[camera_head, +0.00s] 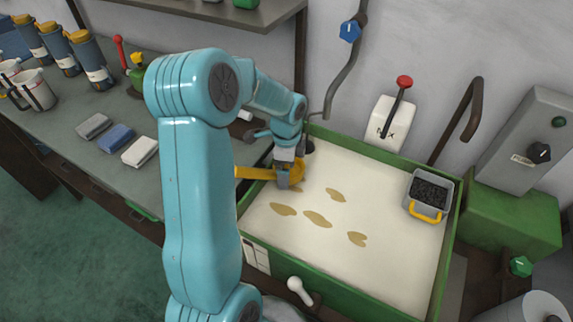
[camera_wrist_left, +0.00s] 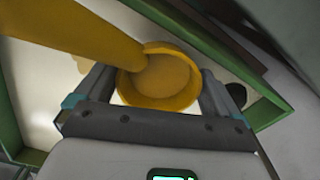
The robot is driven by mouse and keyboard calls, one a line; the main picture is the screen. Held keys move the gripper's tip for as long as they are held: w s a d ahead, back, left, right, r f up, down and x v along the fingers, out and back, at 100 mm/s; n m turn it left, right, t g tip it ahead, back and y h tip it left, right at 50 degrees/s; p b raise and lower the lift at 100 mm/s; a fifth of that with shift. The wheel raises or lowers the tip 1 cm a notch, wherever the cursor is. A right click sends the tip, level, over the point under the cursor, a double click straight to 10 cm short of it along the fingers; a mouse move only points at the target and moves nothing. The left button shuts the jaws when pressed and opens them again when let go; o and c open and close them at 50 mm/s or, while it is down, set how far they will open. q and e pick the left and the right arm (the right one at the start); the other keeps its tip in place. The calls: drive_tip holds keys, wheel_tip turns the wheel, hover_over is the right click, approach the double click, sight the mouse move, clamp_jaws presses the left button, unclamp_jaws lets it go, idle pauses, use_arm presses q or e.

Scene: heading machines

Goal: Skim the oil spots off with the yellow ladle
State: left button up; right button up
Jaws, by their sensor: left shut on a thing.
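The yellow ladle (camera_head: 256,173) is at the left side of the green-rimmed tank (camera_head: 345,299), its handle pointing left over the rim. My left gripper (camera_head: 285,181) is shut on the ladle near its bowl. In the left wrist view the ladle's round bowl (camera_wrist_left: 182,98) sits between the fingers of my left gripper (camera_wrist_left: 158,100), and its handle runs to the upper left. Several brown oil spots (camera_head: 317,219) lie on the pale liquid (camera_head: 383,200), to the right of and in front of the gripper. My right gripper is not in view.
A grey box (camera_head: 437,189) with dark granules and a yellow handle hangs at the tank's right side. The bench (camera_head: 180,185) at left holds bottles, jugs and several cloths.

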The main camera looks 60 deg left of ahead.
use_arm(q)
drive_tip(key=shift+f+b, duration=1.2)
drive_tip(key=shift+f, duration=0.65)
drive_tip(key=shift+w+d+r, duration=0.15)
drive_tip(key=shift+w+d, duration=0.05)
drive_tip(key=shift+d, duration=0.15)
drive_tip(key=shift+w+d+b, duration=0.35)
drive_tip(key=shift+w+d, duration=2.65)
drive_tip(key=shift+d, duration=2.5)
drive_tip(key=shift+w+d+b, duration=0.35)
drive_tip(key=shift+w+d, duration=2.65)
drive_tip(key=shift+d, duration=2.45)
wheel_tip(320, 180, up, 12)
drive_tip(key=p, duration=0.8)
drive_tip(key=shift+p, duration=0.4)
